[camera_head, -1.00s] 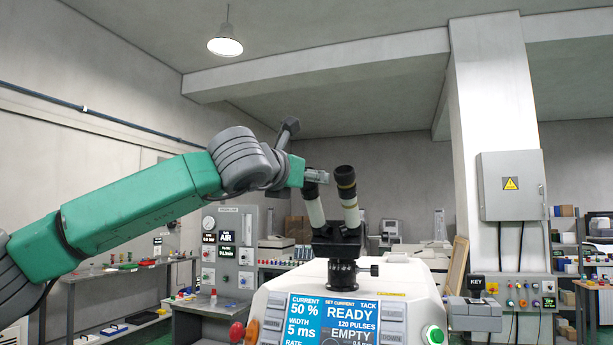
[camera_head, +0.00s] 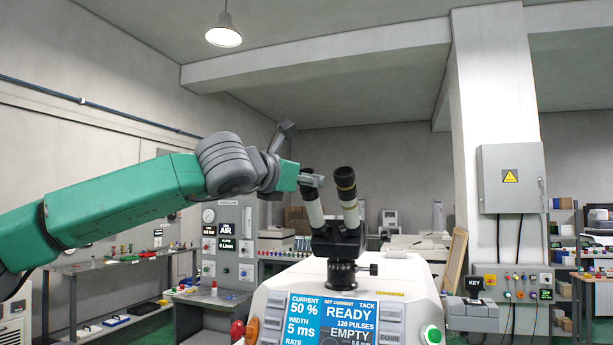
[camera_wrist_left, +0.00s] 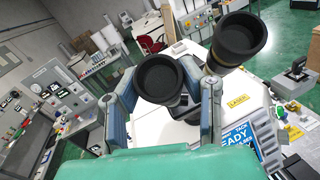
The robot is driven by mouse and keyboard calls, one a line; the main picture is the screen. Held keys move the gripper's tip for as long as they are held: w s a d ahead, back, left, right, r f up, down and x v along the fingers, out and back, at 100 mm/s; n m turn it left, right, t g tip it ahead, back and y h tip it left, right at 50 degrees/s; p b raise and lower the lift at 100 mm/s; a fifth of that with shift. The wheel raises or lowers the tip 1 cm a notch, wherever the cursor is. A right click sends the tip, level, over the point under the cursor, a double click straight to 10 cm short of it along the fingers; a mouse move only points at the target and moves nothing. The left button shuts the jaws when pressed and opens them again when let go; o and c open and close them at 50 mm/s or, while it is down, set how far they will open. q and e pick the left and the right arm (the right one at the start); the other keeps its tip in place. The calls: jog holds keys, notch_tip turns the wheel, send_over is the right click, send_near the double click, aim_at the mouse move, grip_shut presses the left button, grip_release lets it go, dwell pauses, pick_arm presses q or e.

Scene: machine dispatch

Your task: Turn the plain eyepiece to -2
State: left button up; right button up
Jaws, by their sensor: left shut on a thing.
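A binocular microscope head (camera_head: 340,240) with two eyepiece tubes stands on top of the white machine. The left eyepiece (camera_head: 313,212) has no coloured ring that I can see; it shows as a black cup in the left wrist view (camera_wrist_left: 163,80). The right eyepiece (camera_head: 346,188) carries a gold-yellow band and is beside it, also in the left wrist view (camera_wrist_left: 238,40). My left gripper (camera_head: 312,181) is shut around the left eyepiece near its top, one finger on each side in the left wrist view (camera_wrist_left: 165,98). Any scale marks are hidden or too small to read. My right gripper is out of view.
The machine's front panel (camera_head: 332,318) reads READY and EMPTY. The banded eyepiece is close to my left gripper's right finger. A key switch box (camera_head: 474,312) is at the right. A gauge panel (camera_head: 229,238) and benches stand behind.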

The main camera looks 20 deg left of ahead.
pick_arm(q)
jog(key=o, duration=1.2)
jog(key=shift+a, duration=0.1)
jog(key=v, duration=1.2)
jog(key=shift+w, duration=0.1)
